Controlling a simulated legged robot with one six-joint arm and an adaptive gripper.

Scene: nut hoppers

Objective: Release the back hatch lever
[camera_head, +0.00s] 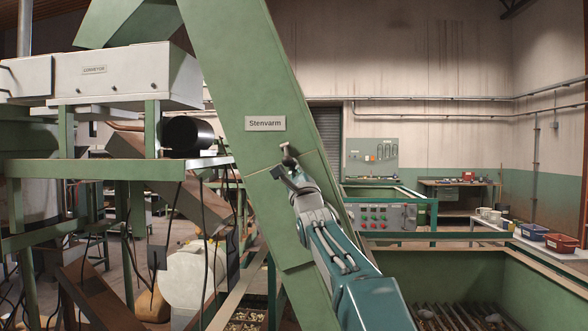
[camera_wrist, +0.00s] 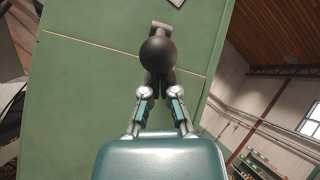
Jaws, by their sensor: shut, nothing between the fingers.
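The lever shows in the wrist view as a dark round knob (camera_wrist: 158,55) with a grey end piece (camera_wrist: 170,28) beyond it. It stands out from the green sloping chute labelled "Stenvarm" (camera_head: 238,105). In the head view the lever (camera_head: 288,158) is small, below the label and close to a panel seam. My gripper (camera_head: 285,172) is right at the lever, with its fingers pointing towards the chute. In the wrist view my gripper (camera_wrist: 158,86) is shut and empty. The knob partly covers the fingertips, so I cannot tell whether they touch the lever.
A green platform (camera_head: 120,169) with a white conveyor box (camera_head: 130,76) and a black cylinder (camera_head: 187,134) stands at left. A control panel (camera_head: 375,217) is behind my arm. A green hopper (camera_head: 450,276) with a grating fills the lower right.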

